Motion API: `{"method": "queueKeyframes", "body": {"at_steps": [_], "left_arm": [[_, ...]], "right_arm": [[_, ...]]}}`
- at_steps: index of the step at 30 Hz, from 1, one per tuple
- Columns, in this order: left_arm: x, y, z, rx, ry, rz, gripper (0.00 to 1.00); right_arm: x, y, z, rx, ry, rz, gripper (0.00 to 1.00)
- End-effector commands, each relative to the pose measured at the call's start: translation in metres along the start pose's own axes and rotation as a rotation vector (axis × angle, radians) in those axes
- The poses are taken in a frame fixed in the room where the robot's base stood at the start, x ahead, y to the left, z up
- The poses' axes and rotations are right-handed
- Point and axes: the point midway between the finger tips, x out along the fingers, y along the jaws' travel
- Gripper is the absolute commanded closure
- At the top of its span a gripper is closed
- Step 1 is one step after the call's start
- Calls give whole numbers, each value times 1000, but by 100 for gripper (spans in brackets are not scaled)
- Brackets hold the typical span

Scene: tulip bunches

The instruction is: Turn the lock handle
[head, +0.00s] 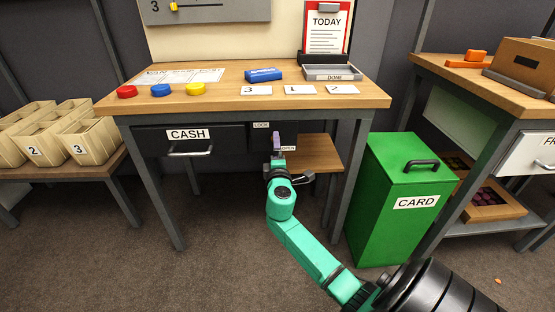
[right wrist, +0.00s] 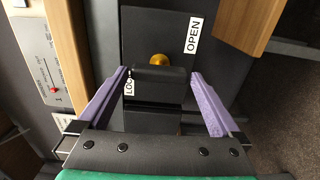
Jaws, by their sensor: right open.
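The lock handle (right wrist: 160,82) is a dark block in front of a round yellow hub (right wrist: 158,60) on a black plate. In the right wrist view, a LOCK label (right wrist: 129,84) is partly hidden at its left, and an OPEN label (right wrist: 193,35) stands at upper right. My right gripper (right wrist: 159,76) is open, with one purple finger on each side of the handle. Gaps seem to show between fingers and handle; contact is unclear. In the head view my right gripper (head: 277,142) is in front of the lock panel (head: 262,139) and hides the handle. My left gripper is out of view.
The lock panel hangs under a wooden desk (head: 225,97), right of the CASH drawer (head: 160,143). A low wooden shelf (head: 318,152) is beside the gripper. A green CARD bin (head: 385,215) stands right of my arm. The carpet in front is open.

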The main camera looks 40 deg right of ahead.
Motion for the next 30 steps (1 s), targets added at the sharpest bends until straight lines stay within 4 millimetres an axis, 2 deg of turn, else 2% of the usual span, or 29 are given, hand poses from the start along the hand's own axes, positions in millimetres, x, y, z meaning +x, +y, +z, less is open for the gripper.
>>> {"method": "queueKeyframes", "body": {"at_steps": [3,5,12,16,21,30], "left_arm": [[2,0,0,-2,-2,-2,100],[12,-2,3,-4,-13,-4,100],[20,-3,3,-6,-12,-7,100],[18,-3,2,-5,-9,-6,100],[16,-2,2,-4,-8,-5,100],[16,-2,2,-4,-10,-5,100]], "right_arm": [[-17,0,0,0,1,-3,0],[-30,0,0,0,1,-4,0],[-99,-2,1,0,0,-5,0],[-127,-2,1,-1,-2,-3,0],[-141,0,1,-1,-3,-1,0],[-141,0,1,-1,-3,-1,0]]}}
